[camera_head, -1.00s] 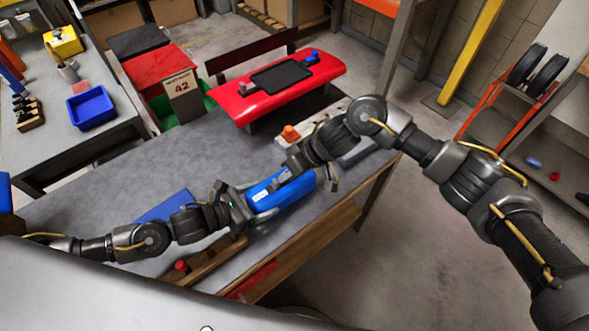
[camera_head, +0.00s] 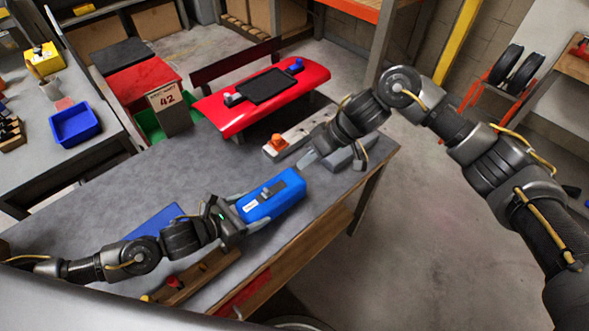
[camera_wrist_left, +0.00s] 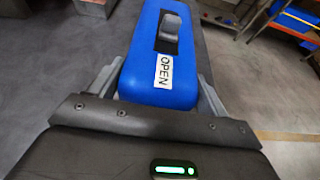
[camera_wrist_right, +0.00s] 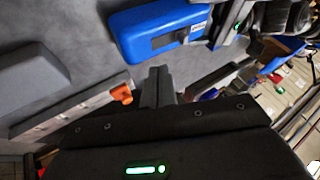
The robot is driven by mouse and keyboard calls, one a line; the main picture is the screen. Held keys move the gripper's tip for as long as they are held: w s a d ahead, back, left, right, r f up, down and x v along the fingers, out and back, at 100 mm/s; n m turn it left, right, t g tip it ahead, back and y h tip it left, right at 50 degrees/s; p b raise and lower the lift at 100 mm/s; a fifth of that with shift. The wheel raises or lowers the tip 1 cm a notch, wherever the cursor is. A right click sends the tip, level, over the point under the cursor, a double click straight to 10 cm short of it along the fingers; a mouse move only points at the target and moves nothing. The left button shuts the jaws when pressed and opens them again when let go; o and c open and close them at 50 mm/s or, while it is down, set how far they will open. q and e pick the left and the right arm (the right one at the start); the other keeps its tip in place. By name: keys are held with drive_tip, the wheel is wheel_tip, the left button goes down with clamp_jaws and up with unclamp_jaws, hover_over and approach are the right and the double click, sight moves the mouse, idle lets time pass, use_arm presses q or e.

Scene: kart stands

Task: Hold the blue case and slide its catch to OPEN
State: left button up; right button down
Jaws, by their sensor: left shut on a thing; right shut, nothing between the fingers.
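The blue case (camera_head: 285,205) is held at its labelled end by my left gripper (camera_head: 232,212), with a finger on each side in the left wrist view (camera_wrist_left: 160,85). The white OPEN label (camera_wrist_left: 163,71) faces up near that end. The grey catch (camera_wrist_left: 170,27) stands in a dark slot beyond the label. In the head view the catch (camera_head: 266,191) appears at the slot's end nearer the label. My right gripper (camera_head: 308,160) is shut and empty, apart from the case, beyond its far end. The right wrist view shows the case (camera_wrist_right: 140,22) past the fingertips (camera_wrist_right: 158,72).
A pale strip with an orange knob (camera_head: 278,142) and a grey block (camera_head: 347,155) lie near my right gripper. A red kart panel (camera_head: 225,112) stands behind the bench. A flat blue piece (camera_head: 153,222) lies beside my left arm. Bare grey bench top (camera_head: 200,165) lies between.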

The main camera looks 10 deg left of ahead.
idle(0.3)
use_arm(q)
drive_tip(key=o, duration=1.2)
drive_tip(key=v, duration=1.1)
drive_tip(key=shift+s+a, duration=0.1)
drive_tip(key=shift+s, duration=0.15)
drive_tip(key=shift+s+a+r, duration=0.2)
drive_tip(key=shift+r, duration=0.05)
